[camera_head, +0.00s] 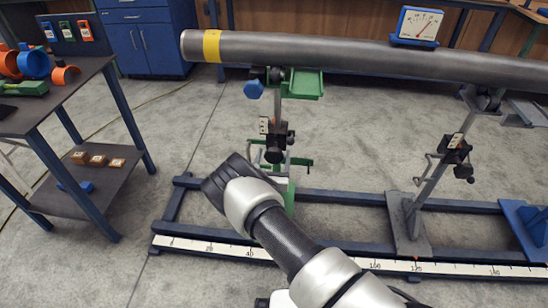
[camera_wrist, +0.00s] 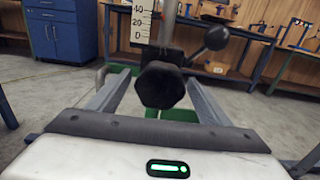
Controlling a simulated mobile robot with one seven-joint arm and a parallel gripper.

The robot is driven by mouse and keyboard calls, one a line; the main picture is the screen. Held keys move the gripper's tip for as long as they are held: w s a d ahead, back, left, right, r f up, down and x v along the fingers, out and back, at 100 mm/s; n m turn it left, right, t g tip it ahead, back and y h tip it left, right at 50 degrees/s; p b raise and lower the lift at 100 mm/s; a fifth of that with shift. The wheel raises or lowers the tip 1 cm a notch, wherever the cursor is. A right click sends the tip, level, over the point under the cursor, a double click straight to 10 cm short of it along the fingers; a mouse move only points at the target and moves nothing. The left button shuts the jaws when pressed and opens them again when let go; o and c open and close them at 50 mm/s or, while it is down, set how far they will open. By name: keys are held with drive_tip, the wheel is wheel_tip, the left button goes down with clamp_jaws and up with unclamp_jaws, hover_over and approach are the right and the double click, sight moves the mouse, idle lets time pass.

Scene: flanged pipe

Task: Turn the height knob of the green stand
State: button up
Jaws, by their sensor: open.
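The green stand (camera_head: 303,84) holds up the near left end of a long grey pipe (camera_head: 320,52) in the head view. Its black clamp block (camera_head: 277,140) sits on the post below the green top. In the wrist view a black faceted knob (camera_wrist: 160,86) faces me, in front of the post with its white height scale (camera_wrist: 141,22). My gripper (camera_wrist: 158,80) is open, with one finger on each side of the knob. Gaps show between the fingers and the knob. In the head view my arm hides the gripper's fingers and part of the stand's base.
A black ball-ended lever (camera_wrist: 214,40) sticks out up and right of the knob. A blue knob (camera_head: 254,89) is near the stand's top. A grey stand (camera_head: 440,170) supports the pipe further right. A blue floor frame (camera_head: 340,196) runs underneath. A dark table (camera_head: 60,85) stands left.

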drive_tip(key=shift+w, duration=0.35)
drive_tip(key=c, duration=1)
drive_tip(key=shift+c, duration=0.2)
drive_tip(key=m, duration=0.3)
drive_tip(key=shift+m, duration=0.3)
drive_tip(key=m+p, duration=0.1)
drive_tip(key=m, duration=0.2)
drive_tip(key=shift+m, duration=0.3)
drive_tip(key=m, duration=0.5)
drive_tip(key=shift+f+m, duration=0.1)
drive_tip(key=shift+m, duration=0.3)
drive_tip(key=shift+s, duration=0.1)
